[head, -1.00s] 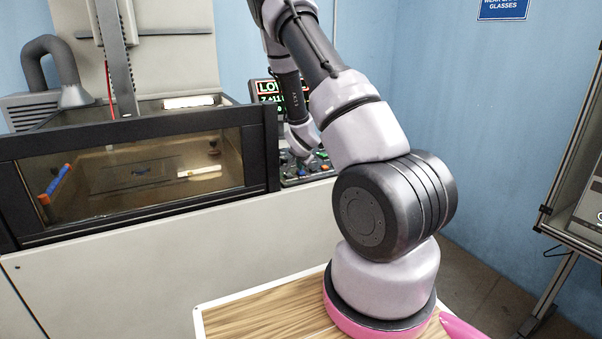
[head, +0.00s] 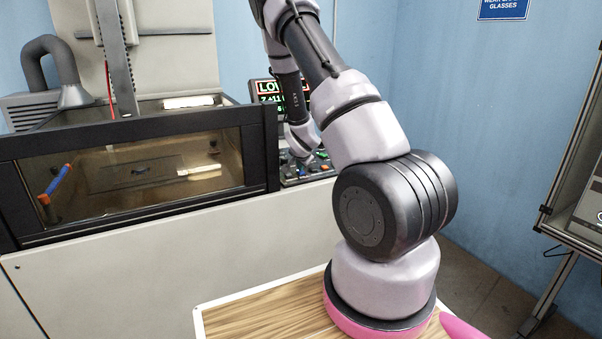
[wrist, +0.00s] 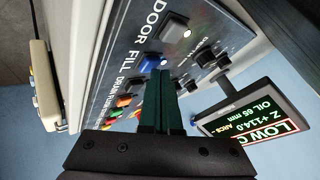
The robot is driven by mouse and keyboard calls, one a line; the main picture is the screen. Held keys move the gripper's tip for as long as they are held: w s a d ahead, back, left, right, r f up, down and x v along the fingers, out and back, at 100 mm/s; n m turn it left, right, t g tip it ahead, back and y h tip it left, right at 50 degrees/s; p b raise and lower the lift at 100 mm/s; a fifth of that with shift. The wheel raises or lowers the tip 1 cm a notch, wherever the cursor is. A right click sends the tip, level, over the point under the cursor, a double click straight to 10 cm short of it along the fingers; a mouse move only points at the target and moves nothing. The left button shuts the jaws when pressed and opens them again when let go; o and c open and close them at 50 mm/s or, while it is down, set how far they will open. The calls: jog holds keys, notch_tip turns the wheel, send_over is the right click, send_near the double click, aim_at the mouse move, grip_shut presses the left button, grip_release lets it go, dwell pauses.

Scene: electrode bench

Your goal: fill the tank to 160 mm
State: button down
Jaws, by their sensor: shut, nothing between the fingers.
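The tank (head: 150,120) is at the left of the head view, its window showing brownish liquid and a flat dark plate inside. The control panel (wrist: 205,50) fills the upper wrist view, with printed words including DOOR, FILL and DRAIN. A blue lit button (wrist: 153,62) sits beside the FILL lettering. My gripper (wrist: 160,76) is shut and empty, its green fingertips at the panel just below the blue button in the picture; contact is unclear.
A pale lit button (wrist: 175,27), dark knobs (wrist: 206,58) and several coloured buttons surround the fingers on the panel. A wooden-topped surface (head: 265,313) lies by my arm's base. A metal frame stand (head: 560,230) is at the right.

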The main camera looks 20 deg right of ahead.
aim_at(300, 173)
jog(key=shift+r, duration=0.65)
jog(key=shift+r, duration=2.5)
